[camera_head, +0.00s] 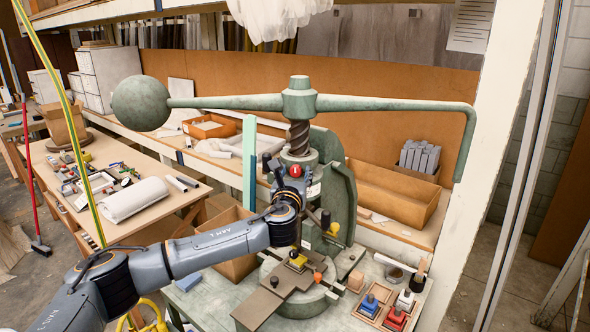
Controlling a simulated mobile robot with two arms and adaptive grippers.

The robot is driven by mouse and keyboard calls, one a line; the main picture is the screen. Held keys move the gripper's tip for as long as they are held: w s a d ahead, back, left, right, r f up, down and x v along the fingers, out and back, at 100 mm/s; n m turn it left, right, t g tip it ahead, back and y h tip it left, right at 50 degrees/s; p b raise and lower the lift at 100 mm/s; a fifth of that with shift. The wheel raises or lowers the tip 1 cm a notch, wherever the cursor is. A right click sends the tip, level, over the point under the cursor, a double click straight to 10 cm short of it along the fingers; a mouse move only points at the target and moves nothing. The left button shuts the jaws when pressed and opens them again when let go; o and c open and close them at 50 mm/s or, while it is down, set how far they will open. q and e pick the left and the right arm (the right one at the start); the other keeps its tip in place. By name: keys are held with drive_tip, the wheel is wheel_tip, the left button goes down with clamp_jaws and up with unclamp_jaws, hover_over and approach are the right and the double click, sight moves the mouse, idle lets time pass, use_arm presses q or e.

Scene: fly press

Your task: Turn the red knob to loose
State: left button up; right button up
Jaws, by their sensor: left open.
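The green fly press (340,195) stands on the bench with its screw, long bar and round ball weight at the top. The red knob (295,171) is a small round ball on the press, just below the screw collar. My left arm comes in from the lower left, and its wrist is in front of the press. My left gripper (291,180) is open, with its dark fingers close around or in front of the red knob. I cannot tell whether they touch it. The wrist hides part of the press body. My right gripper is not in view.
The press bar (390,104) reaches across above my gripper and bends down at the right. A wooden tray (395,190) stands behind the press. Small red, blue and white blocks sit in compartments at the bench's front right. A work table (150,215) stands at left.

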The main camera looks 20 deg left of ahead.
use_arm(q)
drive_tip(key=shift+w, duration=0.2)
clamp_jaws()
